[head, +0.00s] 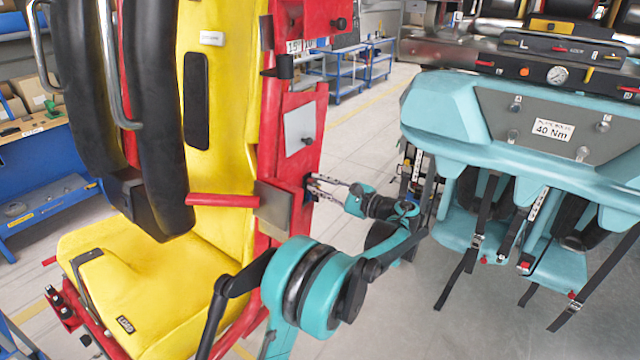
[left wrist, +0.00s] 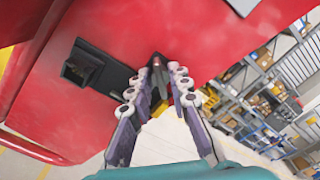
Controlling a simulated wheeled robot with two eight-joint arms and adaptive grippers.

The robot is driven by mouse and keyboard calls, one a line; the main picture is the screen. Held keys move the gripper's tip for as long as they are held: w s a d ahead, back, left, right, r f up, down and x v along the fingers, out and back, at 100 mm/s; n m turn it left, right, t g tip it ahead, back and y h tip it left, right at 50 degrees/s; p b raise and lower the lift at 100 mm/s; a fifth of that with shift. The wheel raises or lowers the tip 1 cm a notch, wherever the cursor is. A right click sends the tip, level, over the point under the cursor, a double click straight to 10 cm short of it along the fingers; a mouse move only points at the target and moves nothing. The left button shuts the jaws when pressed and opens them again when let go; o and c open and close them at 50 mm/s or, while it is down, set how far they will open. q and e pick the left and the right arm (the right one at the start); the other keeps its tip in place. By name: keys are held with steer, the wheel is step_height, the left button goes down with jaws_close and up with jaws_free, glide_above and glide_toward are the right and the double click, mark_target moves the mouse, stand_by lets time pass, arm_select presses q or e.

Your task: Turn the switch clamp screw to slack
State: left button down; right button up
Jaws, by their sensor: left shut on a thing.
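In the head view my left gripper (head: 313,186) reaches the side of the red frame beside the yellow seat. In the left wrist view its two fingers (left wrist: 160,76) converge on a small dark piece (left wrist: 156,61) at the red panel and are shut on it. This piece seems to be the switch clamp screw, but the fingertips hide most of it. A black switch housing (left wrist: 92,68) with a square opening sits on the panel to its left. How far the screw is turned cannot be told. My right gripper is not in view.
The yellow seat (head: 222,205) with black padded restraints (head: 160,130) and a red bar (head: 222,200) stands at the left. A teal row of seats (head: 440,110) with hanging straps stands at the right. Open floor (head: 365,135) lies between them. Shelving (left wrist: 262,90) is behind.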

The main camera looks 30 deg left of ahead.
arm_select(q)
steer(key=n+p, duration=0.1)
steer(key=n, duration=0.4)
steer(key=shift+f+n, duration=0.1)
steer(key=shift+n, duration=0.2)
stand_by(0.4)
steer(key=c, duration=1.4)
jaws_free()
steer(key=shift+d, duration=0.1)
steer(key=d, duration=0.8)
steer(key=s+d, duration=0.1)
steer(key=d, duration=0.2)
steer(key=shift+d, duration=0.4)
